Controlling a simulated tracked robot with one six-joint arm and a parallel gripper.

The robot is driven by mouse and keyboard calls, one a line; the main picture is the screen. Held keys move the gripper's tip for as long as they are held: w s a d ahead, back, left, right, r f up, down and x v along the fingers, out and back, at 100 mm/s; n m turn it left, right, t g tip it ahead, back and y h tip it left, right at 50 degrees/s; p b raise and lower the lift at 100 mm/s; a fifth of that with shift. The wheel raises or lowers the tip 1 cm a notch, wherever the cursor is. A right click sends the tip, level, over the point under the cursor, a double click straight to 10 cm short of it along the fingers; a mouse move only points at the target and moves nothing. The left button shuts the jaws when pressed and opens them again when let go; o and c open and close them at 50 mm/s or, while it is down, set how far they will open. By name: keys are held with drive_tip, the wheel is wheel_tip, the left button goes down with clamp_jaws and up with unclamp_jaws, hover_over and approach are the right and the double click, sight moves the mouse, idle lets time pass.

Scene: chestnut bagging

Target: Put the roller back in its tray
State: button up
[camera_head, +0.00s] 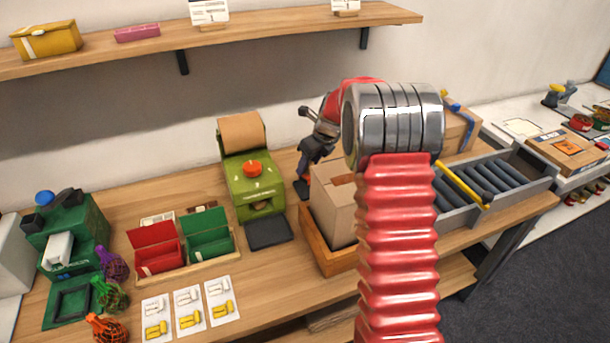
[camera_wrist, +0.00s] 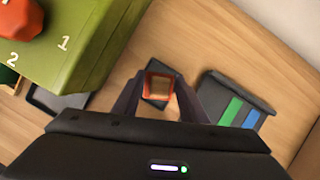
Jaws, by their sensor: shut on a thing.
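My gripper (camera_wrist: 160,88) is shut on a small orange-red squarish frame (camera_wrist: 161,67), which seems to be the roller. Its rolling part cannot be made out. In the head view my gripper (camera_head: 304,168) points down between the green machine and the cardboard box, and my red arm hides part of the scene.
The green machine (camera_head: 252,185) stands left of my gripper, with a dark pad (camera_head: 268,233) before it. The open cardboard box (camera_head: 334,208) is close on the right. A dark case with green and blue strips (camera_wrist: 238,103) lies right in the wrist view.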

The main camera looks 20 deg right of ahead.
sight(308, 175)
drive_tip(key=shift+f, duration=1.9)
drive_tip(key=shift+f, duration=0.25)
drive_tip(key=shift+s+f, duration=0.15)
drive_tip(key=shift+f, duration=0.35)
drive_tip(key=c, duration=0.5)
drive_tip(key=o, duration=1.1)
drive_tip(key=shift+a+f, duration=0.1)
drive_tip(key=shift+c, duration=0.2)
drive_tip(key=o, duration=0.4)
drive_tip(key=shift+c, duration=0.2)
drive_tip(key=shift+r, duration=0.2)
drive_tip(key=shift+r, duration=0.1)
